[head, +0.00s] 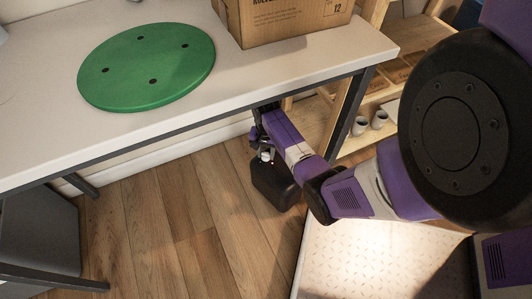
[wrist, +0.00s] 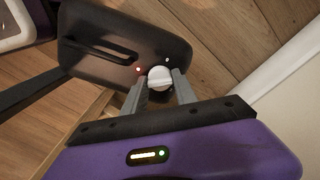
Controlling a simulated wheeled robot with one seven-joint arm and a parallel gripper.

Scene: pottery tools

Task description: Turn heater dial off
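The heater is a black box with rounded corners (head: 274,186) on the wooden floor, partly hidden by my arm in the head view. In the wrist view the heater's dark top (wrist: 95,40) shows a slot-like handle. A white round dial (wrist: 158,77) sits near its edge, with a small red light and a small white mark beside it. My gripper (wrist: 160,84) has its two fingers apart, one on each side of the dial. I cannot tell whether the fingers touch the dial.
A white table (head: 230,80) with a dark frame stands over my gripper. It carries a green disc (head: 148,65) and a cardboard box (head: 285,18). A wooden shelf (head: 350,140) with cups stands to the right. Open wooden floor (head: 170,225) lies left of the heater.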

